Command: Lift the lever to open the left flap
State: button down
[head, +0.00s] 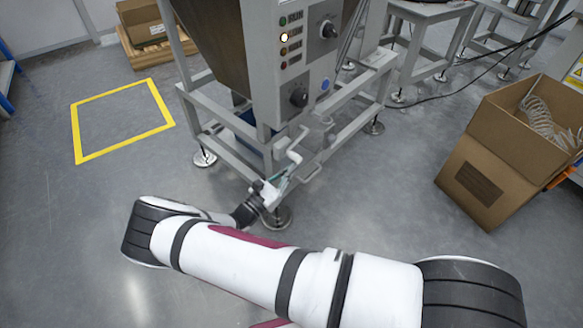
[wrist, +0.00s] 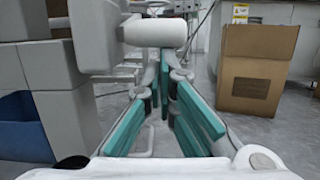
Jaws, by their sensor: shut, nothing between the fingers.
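A pale grey lever (head: 294,151) with a cranked handle sticks out from the front of the grey machine (head: 262,60), below its control panel. In the wrist view its thick white handle bar (wrist: 155,33) lies across the top, just above and beyond the fingertips. My gripper (head: 283,180) is low by the machine's frame, just below the lever. In the wrist view my gripper (wrist: 165,80) has its teal finger pads together at the tips, with nothing between them. I see no contact with the handle. I cannot make out the left flap.
The machine's lower frame rails (head: 340,108) and feet stand close around my gripper. An open cardboard box (head: 500,160) with coiled tubing is at the right; a box (wrist: 255,70) also shows in the wrist view. A blue bin (wrist: 24,125) is at its left.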

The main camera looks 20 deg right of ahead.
aim_at(287, 155)
jog(key=shift+r+p, duration=0.25)
jog(key=shift+p, duration=0.05)
jog(key=r+g+y+p, duration=0.1)
jog(key=r+p, duration=0.1)
jog(key=p, duration=0.2)
jog(key=r+g+y+p, duration=0.1)
jog(key=r+y+p, duration=0.1)
jog(key=p, duration=0.2)
jog(key=s+a+r+y+p, duration=0.1)
jog(key=r+p, duration=0.2)
jog(key=p, duration=0.2)
jog(key=shift+g, duration=0.4)
jog(key=shift+w+r+g+y+p, duration=0.15)
jog(key=shift+r+g+y+p, duration=0.25)
jog(key=shift+r+y+p, duration=0.55)
jog(key=shift+w+d+r+p, duration=0.1)
jog(key=shift+d+r+p, duration=0.1)
jog(key=shift+p, duration=0.55)
